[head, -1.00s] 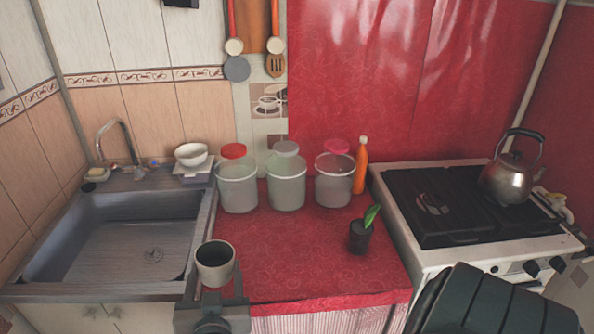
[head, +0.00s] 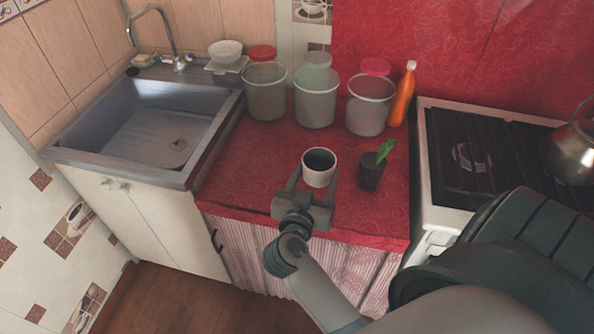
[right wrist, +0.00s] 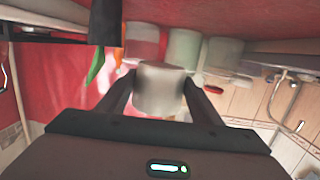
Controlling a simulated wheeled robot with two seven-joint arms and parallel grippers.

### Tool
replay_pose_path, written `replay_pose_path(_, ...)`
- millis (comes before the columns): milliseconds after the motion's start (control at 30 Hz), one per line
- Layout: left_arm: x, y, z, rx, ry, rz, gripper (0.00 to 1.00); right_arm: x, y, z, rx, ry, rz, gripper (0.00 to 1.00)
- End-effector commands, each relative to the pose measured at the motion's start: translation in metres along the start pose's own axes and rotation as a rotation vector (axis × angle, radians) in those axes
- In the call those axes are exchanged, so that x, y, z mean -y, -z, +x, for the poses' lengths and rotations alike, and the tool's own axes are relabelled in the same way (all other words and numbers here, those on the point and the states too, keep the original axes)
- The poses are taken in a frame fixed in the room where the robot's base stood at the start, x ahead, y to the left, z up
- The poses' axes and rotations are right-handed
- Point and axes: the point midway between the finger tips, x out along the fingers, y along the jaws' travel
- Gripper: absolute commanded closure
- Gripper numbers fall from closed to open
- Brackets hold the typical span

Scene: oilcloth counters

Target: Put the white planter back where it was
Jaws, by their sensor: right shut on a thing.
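The white planter (head: 316,177) is a round pale pot with a dark inside. It is upright over the front middle of the red counter, just left of the small plant pot. My right gripper (head: 314,184) is shut on the planter from the front, one finger on each side. In the right wrist view the planter (right wrist: 160,92) sits between the two fingers, with the scene upside down. I cannot tell whether its base touches the cloth. My left gripper is not in view.
A dark pot with a green leaf (head: 370,177) stands close right of the planter. Several lidded canisters (head: 315,100) and an orange bottle (head: 402,95) stand behind. The sink (head: 150,130) is left, the stove (head: 440,180) right. The red counter (head: 240,175) is clear on the left.

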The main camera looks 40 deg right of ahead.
Motion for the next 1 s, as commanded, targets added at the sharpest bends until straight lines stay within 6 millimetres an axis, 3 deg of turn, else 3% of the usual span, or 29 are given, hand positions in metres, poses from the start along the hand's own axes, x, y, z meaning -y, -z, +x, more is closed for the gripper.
replay_pose_path(300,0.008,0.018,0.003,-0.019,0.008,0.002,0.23,0.0,0.0,0.0,0.0,0.0,0.0,0.65)
replay_pose_path(467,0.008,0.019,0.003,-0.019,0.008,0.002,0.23,0.006,-0.003,0.005,0.0,0.0,0.0,0.65)
replay_pose_path(1000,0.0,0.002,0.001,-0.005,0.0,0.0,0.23,0.08,-0.048,0.063,-0.001,0.0,-0.002,0.65)
